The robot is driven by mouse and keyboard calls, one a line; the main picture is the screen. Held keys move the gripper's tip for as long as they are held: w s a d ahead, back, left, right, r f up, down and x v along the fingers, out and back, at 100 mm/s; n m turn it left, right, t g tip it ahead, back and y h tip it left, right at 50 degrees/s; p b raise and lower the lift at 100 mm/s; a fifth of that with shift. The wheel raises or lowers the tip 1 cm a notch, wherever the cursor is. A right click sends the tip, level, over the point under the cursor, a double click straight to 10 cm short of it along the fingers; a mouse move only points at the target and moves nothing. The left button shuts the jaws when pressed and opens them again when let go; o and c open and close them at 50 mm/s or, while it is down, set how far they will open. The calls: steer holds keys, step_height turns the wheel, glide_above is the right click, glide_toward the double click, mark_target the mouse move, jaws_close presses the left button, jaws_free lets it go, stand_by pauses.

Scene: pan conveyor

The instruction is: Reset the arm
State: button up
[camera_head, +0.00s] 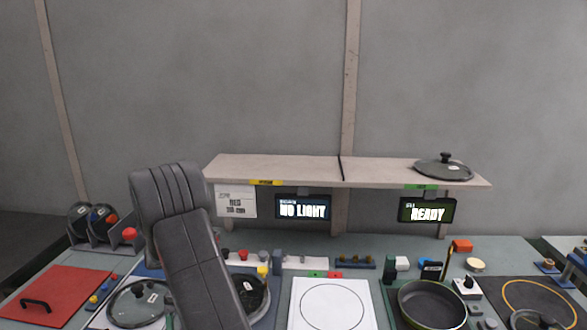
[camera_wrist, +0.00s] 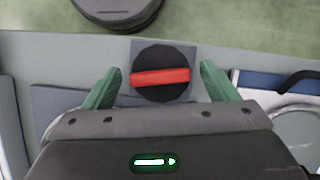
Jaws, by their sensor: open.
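My gripper (camera_wrist: 158,88) shows in the wrist view with its two green fingers spread apart and nothing between them. Beyond the fingertips is a black round knob with a red bar (camera_wrist: 160,77) on a grey plate; the fingers stand to either side of it in the picture, and I cannot tell how far above it they are. In the head view my dark arm (camera_head: 185,245) rises over the left part of the counter, and the gripper itself is not visible there.
A shelf (camera_head: 300,170) holds a lid (camera_head: 443,168). Screens below read "NO LIGHT" (camera_head: 303,207) and "READY" (camera_head: 428,210). The counter carries a red board (camera_head: 62,292), a glass lid (camera_head: 135,305), a white circle-marked plate (camera_head: 330,305) and a pan (camera_head: 432,303).

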steer(key=m, duration=0.2)
steer(key=m+y+p, duration=0.1)
steer(key=m, duration=0.1)
steer(key=m+y, duration=0.1)
steer(key=m, duration=0.1)
steer(key=shift+w+d+r, duration=0.1)
steer(key=shift+d+r, duration=0.1)
steer(key=shift+r, duration=0.1)
steer(key=s+d+b+v, duration=0.1)
steer(key=v, duration=1.2)
steer(key=shift+s+d+r+t, duration=0.35)
steer(key=shift+r+t, duration=0.05)
steer(key=shift+r, duration=0.05)
